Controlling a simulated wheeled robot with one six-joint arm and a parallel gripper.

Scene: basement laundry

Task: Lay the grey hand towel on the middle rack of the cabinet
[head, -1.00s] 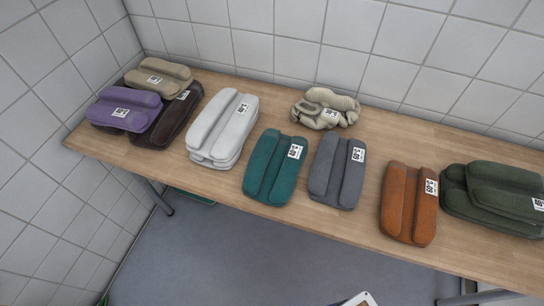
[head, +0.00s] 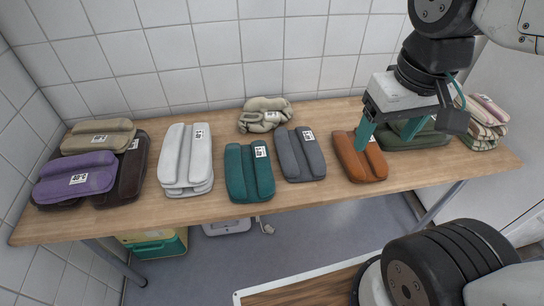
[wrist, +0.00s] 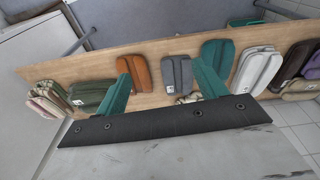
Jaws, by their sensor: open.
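The grey hand towel (head: 300,155) lies folded on the wooden table, between the teal towel and the orange towel, with a white tag on its upper right. In the wrist view the grey towel (wrist: 178,73) shows between and beyond my fingertips, not touched. My gripper (head: 390,134) is open and empty, above the table near the orange towel, to the right of the grey towel. Its two teal fingers are wide apart in the wrist view (wrist: 164,68). I cannot identify the cabinet or its middle rack in these views.
The teal towel (head: 249,173) and orange towel (head: 360,157) flank the grey one. A crumpled beige cloth (head: 265,115) lies behind it. Bare wood (head: 300,194) shows along the front edge.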

